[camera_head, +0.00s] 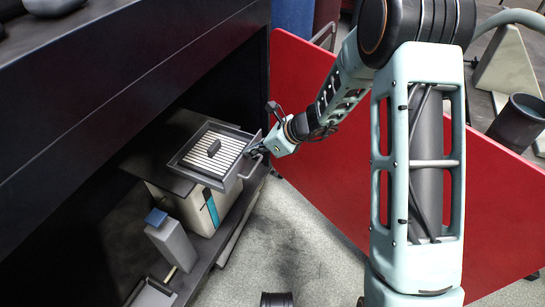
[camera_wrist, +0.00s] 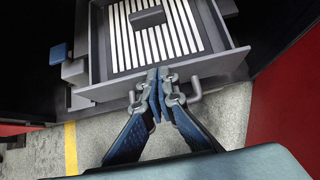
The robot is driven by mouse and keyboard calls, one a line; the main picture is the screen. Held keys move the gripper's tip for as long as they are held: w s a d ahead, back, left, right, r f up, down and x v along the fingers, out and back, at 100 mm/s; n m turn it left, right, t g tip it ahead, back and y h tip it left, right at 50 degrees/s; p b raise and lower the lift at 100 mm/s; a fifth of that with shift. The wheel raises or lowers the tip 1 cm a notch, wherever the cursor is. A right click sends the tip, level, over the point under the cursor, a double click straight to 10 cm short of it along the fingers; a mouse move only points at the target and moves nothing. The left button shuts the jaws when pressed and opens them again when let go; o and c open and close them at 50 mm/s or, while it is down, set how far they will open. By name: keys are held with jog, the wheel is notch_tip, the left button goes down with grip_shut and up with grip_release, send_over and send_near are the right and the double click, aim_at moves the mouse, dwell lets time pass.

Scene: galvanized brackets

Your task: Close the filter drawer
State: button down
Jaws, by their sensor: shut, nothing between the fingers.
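The filter drawer (camera_head: 236,168) stands pulled out from a dark cabinet, with a pale slatted filter (camera_head: 212,158) and a dark block (camera_head: 214,147) inside it. In the wrist view the drawer front (camera_wrist: 215,66) runs across the middle, with a grey bar handle (camera_wrist: 191,97) sticking out of it. My gripper (camera_head: 257,150) is at the drawer front beside the handle. In the wrist view my gripper (camera_wrist: 157,80) has its fingers together, empty, between the two ends of the handle and at the drawer front. I cannot tell whether the fingertips touch it.
A pale box-like unit (camera_head: 168,205) is below the drawer. A grey bottle-like object with a blue top (camera_head: 172,240) stands nearer, beside it. A red panel (camera_head: 320,130) stands close behind my arm. A dark bin (camera_head: 520,122) is at the right. The grey floor (camera_head: 290,250) in front is mostly clear.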

jog(key=w+a, duration=0.1)
jog(key=a, duration=0.3)
jog(key=w+a+p, duration=0.1)
jog(key=w+a, duration=0.1)
jog(key=a, duration=0.2)
jog(key=w+a+p, duration=0.1)
jog(key=a, duration=0.2)
jog(key=shift+w+a, duration=0.15)
jog(key=shift+a, duration=0.25)
